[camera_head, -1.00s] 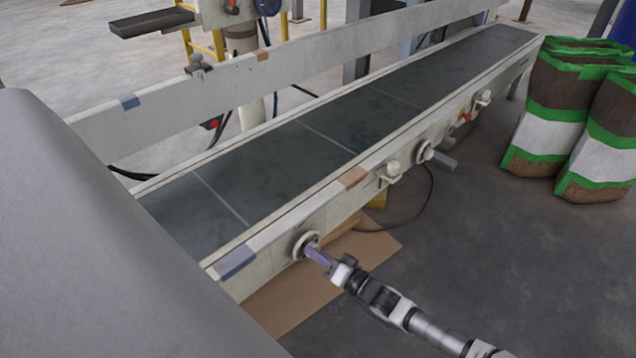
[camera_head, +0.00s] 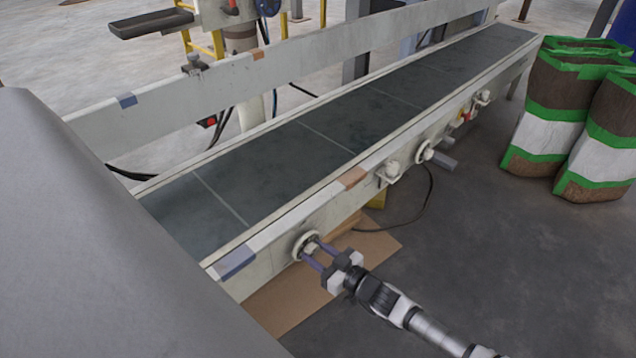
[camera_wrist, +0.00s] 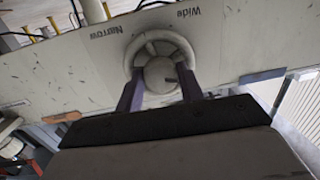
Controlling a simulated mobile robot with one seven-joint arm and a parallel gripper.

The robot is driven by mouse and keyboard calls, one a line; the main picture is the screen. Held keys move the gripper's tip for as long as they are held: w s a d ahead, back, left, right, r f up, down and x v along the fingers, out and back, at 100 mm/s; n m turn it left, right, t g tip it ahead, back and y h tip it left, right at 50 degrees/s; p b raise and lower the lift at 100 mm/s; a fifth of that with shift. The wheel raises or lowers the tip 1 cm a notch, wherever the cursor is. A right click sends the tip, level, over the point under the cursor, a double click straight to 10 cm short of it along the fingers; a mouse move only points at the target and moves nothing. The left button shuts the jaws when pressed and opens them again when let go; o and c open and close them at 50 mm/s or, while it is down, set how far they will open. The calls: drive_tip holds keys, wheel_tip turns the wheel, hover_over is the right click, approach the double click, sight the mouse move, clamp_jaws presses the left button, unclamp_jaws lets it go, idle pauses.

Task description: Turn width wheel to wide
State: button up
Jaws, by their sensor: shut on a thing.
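The width wheel (camera_head: 306,244) is a pale round handwheel on the near side rail of the conveyor. In the wrist view the wheel (camera_wrist: 158,45) shows with its hub (camera_wrist: 160,75) facing me, below the printed words "Narrow" (camera_wrist: 105,32) and "Wide" (camera_wrist: 189,13). My gripper (camera_head: 315,254) reaches the wheel from the front right. In the wrist view its two purple fingers (camera_wrist: 160,84) stand on either side of the hub and are shut on it. The lower part of the wheel is hidden behind the fingers and hub.
The conveyor's dark belt (camera_head: 300,150) runs from lower left to upper right. More knobs (camera_head: 390,172) sit along the same rail. A cardboard sheet (camera_head: 290,300) lies on the floor below. Green, brown and white bags (camera_head: 545,130) stand at right.

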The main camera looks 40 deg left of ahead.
drive_tip(key=n+b, duration=0.1)
drive_tip(key=n, duration=0.2)
drive_tip(key=shift+n+t+b, duration=0.3)
drive_tip(key=shift+n+b, duration=0.4)
drive_tip(key=shift+b, duration=0.05)
drive_tip(key=shift+r, duration=0.1)
drive_tip(key=o, duration=0.7)
drive_tip(key=shift+d, duration=0.1)
